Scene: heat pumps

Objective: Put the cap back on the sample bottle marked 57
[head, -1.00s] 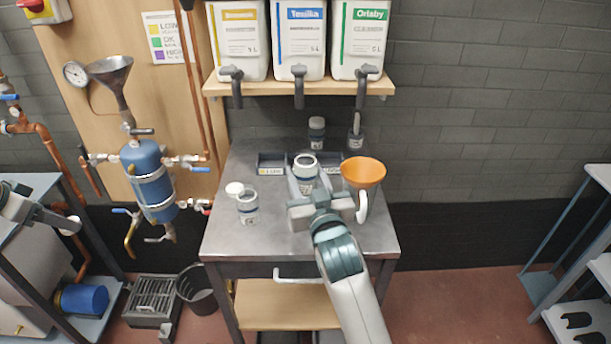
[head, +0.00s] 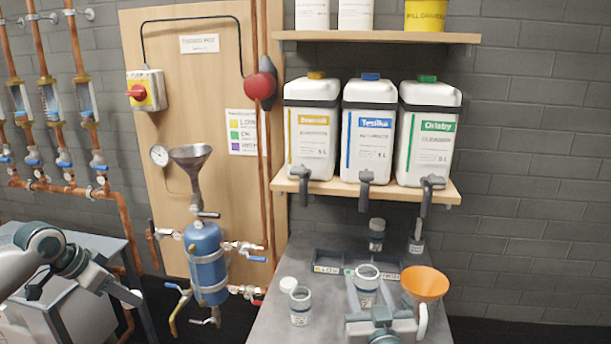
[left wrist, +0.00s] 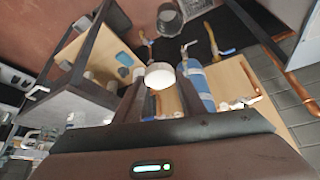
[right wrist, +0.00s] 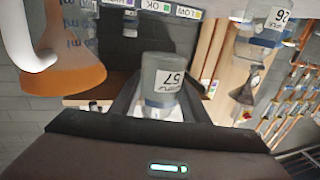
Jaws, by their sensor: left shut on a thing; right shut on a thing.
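My right gripper (head: 366,300) is shut on the bottle marked 57 (right wrist: 163,77), which also shows in the head view (head: 367,276). It looks upright, with its open mouth up. I cannot tell whether its base touches the steel table (head: 275,322). My left gripper (head: 128,296) is shut on a round white cap (left wrist: 160,75), far left of the table and away from the bottle. The cap is hard to make out in the head view. A second open bottle (head: 300,306), marked 26 in the right wrist view (right wrist: 268,25), stands on the table.
Another white cap (head: 288,284) is beside bottle 26. An orange funnel (head: 426,282) is just right of my right gripper. A labelled dark tray (head: 330,268) and a closed bottle (head: 376,236) are behind. A blue vessel (head: 206,262) stands between my left gripper and the table.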

